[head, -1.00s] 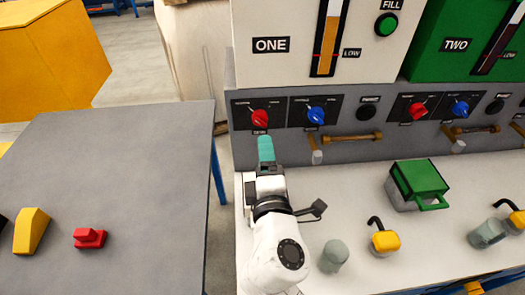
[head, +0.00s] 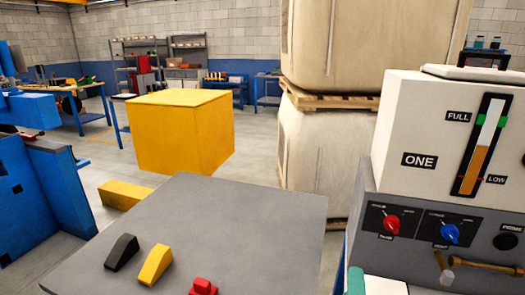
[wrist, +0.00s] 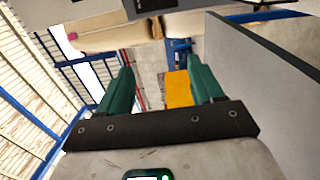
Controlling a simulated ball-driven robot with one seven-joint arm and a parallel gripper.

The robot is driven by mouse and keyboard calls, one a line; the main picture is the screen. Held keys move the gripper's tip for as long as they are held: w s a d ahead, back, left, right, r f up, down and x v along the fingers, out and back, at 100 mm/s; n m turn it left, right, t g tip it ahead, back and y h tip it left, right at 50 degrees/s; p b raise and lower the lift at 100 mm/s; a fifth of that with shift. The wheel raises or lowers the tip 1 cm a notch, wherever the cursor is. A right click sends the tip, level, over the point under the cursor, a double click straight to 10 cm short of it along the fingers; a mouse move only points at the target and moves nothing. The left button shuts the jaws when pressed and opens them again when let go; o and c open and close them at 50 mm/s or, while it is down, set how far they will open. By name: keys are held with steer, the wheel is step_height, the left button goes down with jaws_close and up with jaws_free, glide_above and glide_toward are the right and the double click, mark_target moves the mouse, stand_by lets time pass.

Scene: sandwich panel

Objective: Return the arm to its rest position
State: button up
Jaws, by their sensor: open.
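My gripper shows in the wrist view (wrist: 160,78) with its two green fingers well apart and nothing between them. In the head view only a teal fingertip and a bit of my white arm show at the bottom edge, in front of the panel's lower left corner. The rest of my arm is out of that view. Beyond the fingers, the wrist view shows floor, blue frames and a yellow block.
A grey table (head: 240,225) holds a black wedge (head: 122,252), a yellow wedge (head: 155,264) and a red piece (head: 203,287). Panel ONE (head: 415,130), with red (head: 391,223) and blue (head: 450,233) knobs, stands right. A yellow box (head: 182,130) stands on open floor behind.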

steer(key=s+d+f+m+g, duration=0.3)
steer(key=f, duration=0.1)
steer(key=s+d+f+m+g, duration=0.2)
steer(key=s+d+f+m, duration=0.1)
steer(key=d+f+m, duration=0.1)
steer(key=s+d+f+m+g+y, duration=0.1)
steer(key=s+d+f+m+g, duration=0.2)
steer(key=s+d+f+m, duration=0.1)
steer(key=shift+d+f+g, duration=0.1)
steer(key=shift+f+g, duration=0.2)
steer(key=shift+f, duration=0.05)
steer(key=s+f+m+g+y, duration=0.1)
steer(key=s+f+g, duration=0.1)
steer(key=s, duration=0.4)
steer(key=s+f+m+g+y, duration=0.1)
steer(key=s+f+g+y, duration=0.1)
steer(key=s, duration=0.4)
steer(key=s+a+f+m+g+y+p, duration=0.1)
steer(key=s+f+m+g, duration=0.1)
steer(key=s+f, duration=0.3)
steer(key=shift+s+f+g, duration=0.3)
steer(key=shift+s+g, duration=0.45)
steer(key=shift+g, duration=0.05)
